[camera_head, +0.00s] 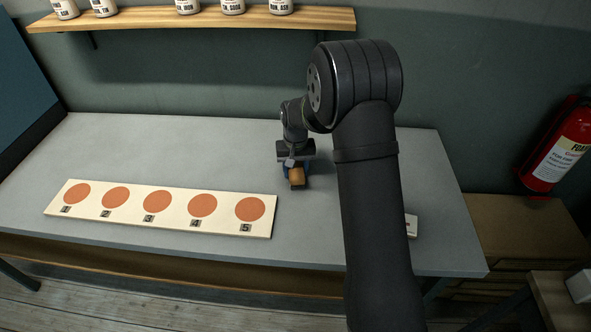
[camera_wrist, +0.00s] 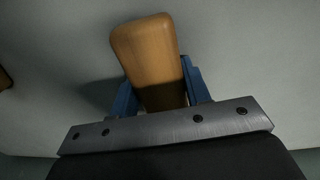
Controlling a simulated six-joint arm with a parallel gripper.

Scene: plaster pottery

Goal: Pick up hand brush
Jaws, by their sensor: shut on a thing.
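The hand brush (camera_head: 297,176) shows as a small orange-brown wooden block at my gripper, over the back middle of the grey table. In the wrist view its rounded wooden part (camera_wrist: 147,52) sticks out from between the blue fingers. My gripper (camera_head: 294,166) is shut on it, with one finger on each side; it also shows in the wrist view (camera_wrist: 157,90). The rest of the brush is hidden by the gripper, and no bristles show. I cannot tell whether the brush touches the table.
A cream board (camera_head: 160,207) with several numbered orange discs lies at the table's front left. A small white object (camera_head: 411,226) is partly behind my arm. A shelf (camera_head: 200,18) with white jars hangs above. A red extinguisher (camera_head: 558,150) is at right. The table's back left is clear.

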